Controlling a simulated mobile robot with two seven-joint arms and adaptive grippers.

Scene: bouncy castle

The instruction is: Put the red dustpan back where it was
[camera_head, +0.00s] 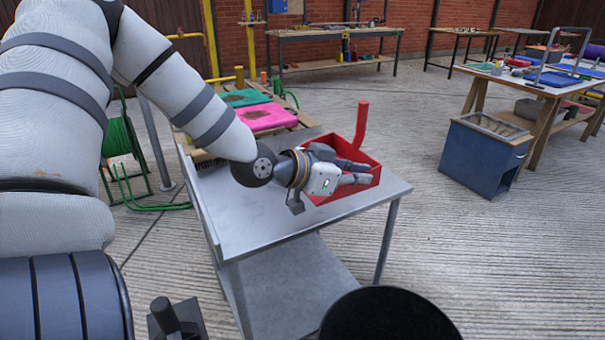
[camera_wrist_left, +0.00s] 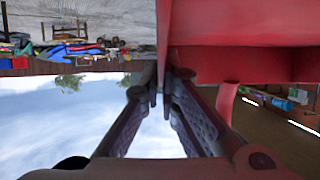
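The red dustpan (camera_head: 361,124) is on the grey metal table (camera_head: 270,225), near its far right side, with its handle sticking up. My left gripper (camera_head: 369,174) lies sideways over the dustpan's open tray. Its two fingers come together at the tips near the tray's right side. In the left wrist view, the fingertips (camera_wrist_left: 165,88) close on a thin red wall of the dustpan (camera_wrist_left: 240,35). The gripper hides part of the tray's inside and near wall. I cannot tell whether the dustpan's base touches the tabletop. My right gripper is not in view.
A dark brush-like thing (camera_head: 205,161) lies at the table's far left edge. Pink (camera_head: 265,117) and green (camera_head: 246,98) pieces lie on a pallet behind. A blue cabinet (camera_head: 480,160) and a cluttered wooden table (camera_head: 545,90) stand to the right. The near tabletop is clear.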

